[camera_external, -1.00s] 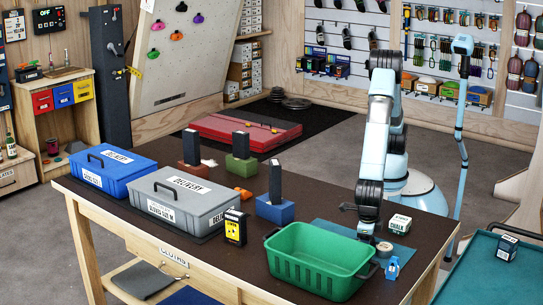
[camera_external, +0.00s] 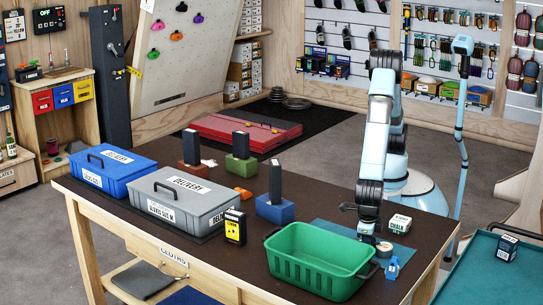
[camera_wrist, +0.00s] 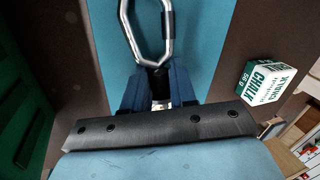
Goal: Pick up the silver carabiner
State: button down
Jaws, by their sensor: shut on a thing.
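The silver carabiner (camera_wrist: 139,30) shows at the top of the wrist view, a bright metal loop with a dark sleeve on its right side. Its near end sits between the dark blue fingers of my gripper (camera_wrist: 158,82), which is shut on it. In the external view my gripper (camera_external: 367,229) is low over the blue mat (camera_external: 330,229), just behind the green basket. The carabiner cannot be made out clearly there. I cannot tell whether it still touches the mat.
The green basket (camera_external: 318,279) stands close in front of my gripper. A white chalk box (camera_external: 399,224) is right of it, and a small blue item (camera_external: 392,268) is nearer the front. A grey delivery crate (camera_external: 190,210) and blue delivery crate (camera_external: 115,160) stand left.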

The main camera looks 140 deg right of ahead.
dwell(0.4)
